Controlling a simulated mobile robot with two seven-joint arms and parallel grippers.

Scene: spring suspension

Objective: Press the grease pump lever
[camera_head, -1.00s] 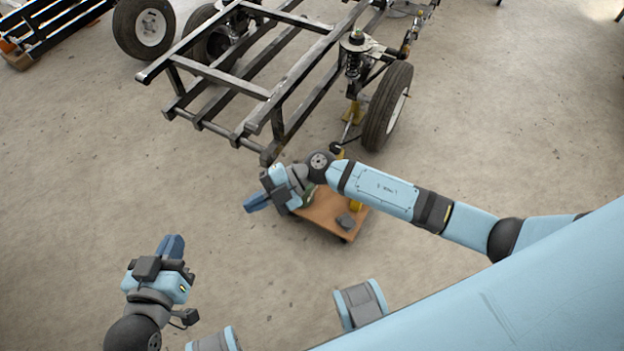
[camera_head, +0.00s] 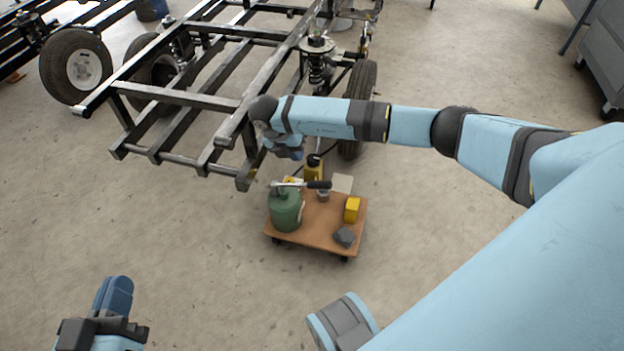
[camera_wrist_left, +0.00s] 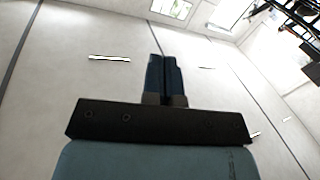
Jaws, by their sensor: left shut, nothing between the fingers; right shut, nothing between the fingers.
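The green grease pump (camera_head: 285,212) stands upright on a wooden wheeled dolly (camera_head: 318,232) in the head view. Its lever (camera_head: 298,184) lies about level over the top, with a black grip (camera_head: 319,184) pointing right. My right gripper (camera_head: 290,153) is behind and above the pump, near the frame corner, apart from the lever; its fingers are small and partly hidden. My left gripper (camera_head: 115,293) is shut and empty at the lower left, far from the pump. Its closed fingers also show in the left wrist view (camera_wrist_left: 165,78), pointing at a pale wall or ceiling.
A black vehicle frame (camera_head: 180,97) with wheels and a spring suspension (camera_head: 317,65) stands behind the dolly.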

